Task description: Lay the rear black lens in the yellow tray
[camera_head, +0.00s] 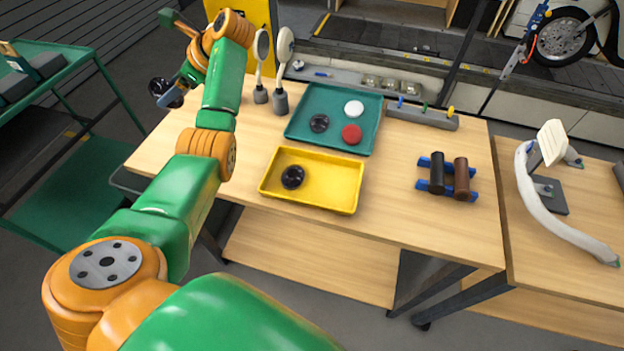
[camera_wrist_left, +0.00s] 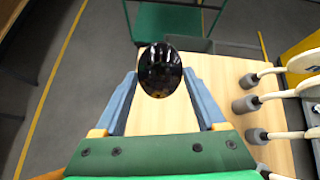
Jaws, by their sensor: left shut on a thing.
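My left gripper (camera_head: 172,90) is shut on a glossy black lens (camera_head: 160,87), held up near the table's far left corner. In the left wrist view this black lens (camera_wrist_left: 160,70) sits between the blue fingertips. The yellow tray (camera_head: 335,202) stands on the wooden table's near side, and a second black lens (camera_head: 292,177) lies in its left half. A third black lens (camera_head: 319,123) lies in the teal tray (camera_head: 340,93) behind it. The yellow tray's right half is bare. My right gripper is not in view.
A white disc (camera_head: 354,108) and a red disc (camera_head: 352,134) lie in the teal tray. Two upright mirror-like tools (camera_head: 281,90) stand left of it. Dark and brown cylinders (camera_head: 437,175) rest on blue holders at the right. A green cart (camera_head: 60,95) stands left.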

